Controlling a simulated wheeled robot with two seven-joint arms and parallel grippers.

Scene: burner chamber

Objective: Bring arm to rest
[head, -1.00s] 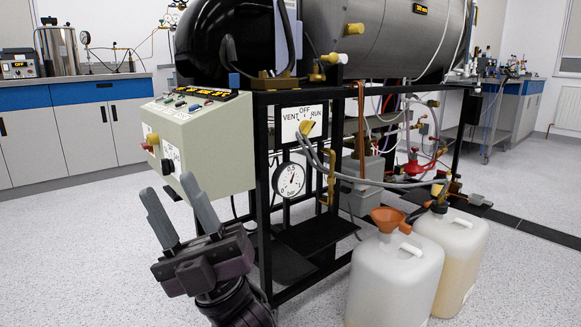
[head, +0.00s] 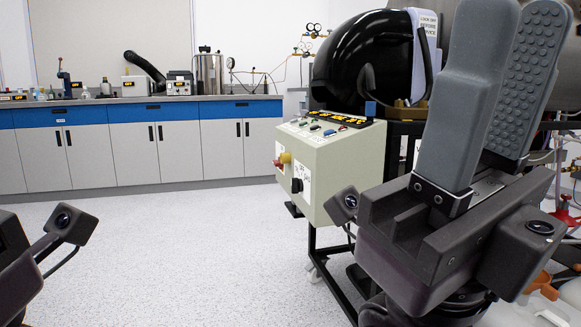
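My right gripper (head: 514,40) is large and close at the right of the head view, fingers pointing up. Its two grey fingers stand apart, and the ribbed inner pad of the rear finger shows. Nothing is between them. Part of my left gripper's dark housing (head: 12,262) shows at the lower left edge, with a small camera on a bracket; its fingers are out of sight. Both grippers are clear of the floor.
A control box (head: 335,165) with buttons and a black burner vessel (head: 360,65) on a black frame stand just behind my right gripper, which hides much of the rig. Blue-and-white cabinets (head: 135,150) line the back wall. The floor (head: 200,255) between is open.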

